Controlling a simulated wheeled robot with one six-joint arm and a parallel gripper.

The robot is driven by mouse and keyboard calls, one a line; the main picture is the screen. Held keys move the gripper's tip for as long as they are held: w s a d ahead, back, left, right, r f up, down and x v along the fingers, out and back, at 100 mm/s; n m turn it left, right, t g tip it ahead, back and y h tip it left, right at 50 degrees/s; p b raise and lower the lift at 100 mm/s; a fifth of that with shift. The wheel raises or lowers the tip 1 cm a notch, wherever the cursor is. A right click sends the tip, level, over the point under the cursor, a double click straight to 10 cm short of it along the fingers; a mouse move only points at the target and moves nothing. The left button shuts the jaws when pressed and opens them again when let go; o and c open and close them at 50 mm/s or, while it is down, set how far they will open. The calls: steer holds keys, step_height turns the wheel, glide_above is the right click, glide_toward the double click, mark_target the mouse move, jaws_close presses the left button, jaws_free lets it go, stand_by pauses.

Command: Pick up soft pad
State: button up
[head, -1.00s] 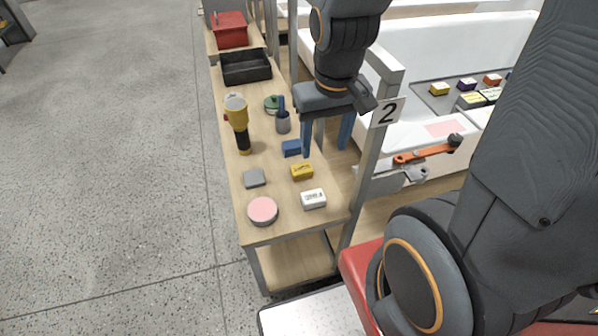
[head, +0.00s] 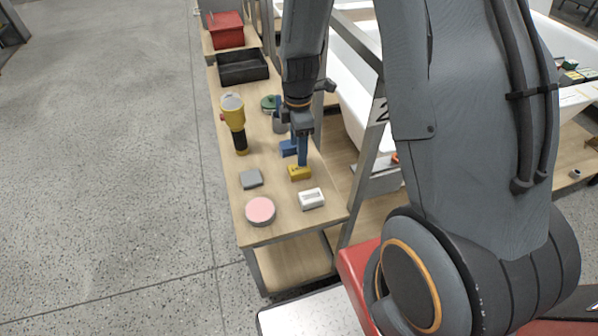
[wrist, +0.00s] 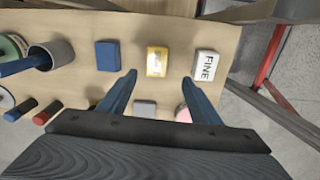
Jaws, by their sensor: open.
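A yellow block (head: 299,173) lies on the narrow wooden bench, between a blue block (head: 288,148) and a white block (head: 311,199). The yellow block also shows in the wrist view (wrist: 157,61), with lettering too blurred to read surely; I cannot tell for certain that it is the soft pad. The white block (wrist: 207,66) reads "FINE". My gripper (wrist: 158,82) is open and empty, pointing down; the yellow block shows just beyond and between its fingertips. In the head view my gripper (head: 303,162) partly overlaps the yellow block; contact cannot be told.
A grey block (head: 250,178) and a round pink pad (head: 260,211) lie at the near left. A yellow-black tool (head: 235,125), a grey cup (head: 279,122) and a black tray (head: 243,68) stand farther back. A metal post (head: 367,150) rises right of the bench.

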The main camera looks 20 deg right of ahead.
steer(key=shift+w+f+n, duration=0.2)
steer(key=shift+f+n, duration=0.2)
steer(key=shift+f, duration=0.2)
steer(key=shift+w+d+f+p, duration=0.15)
steer(key=shift+f+p, duration=0.5)
steer(key=shift+f, duration=1.2)
steer(key=shift+w+d+f+p, duration=0.1)
steer(key=shift+f+p, duration=0.5)
steer(key=shift+f, duration=1.25)
steer(key=c, duration=1.2)
steer(key=shift+r, duration=0.1)
steer(key=shift+r+b, duration=1.15)
steer(key=shift+r, duration=3.8)
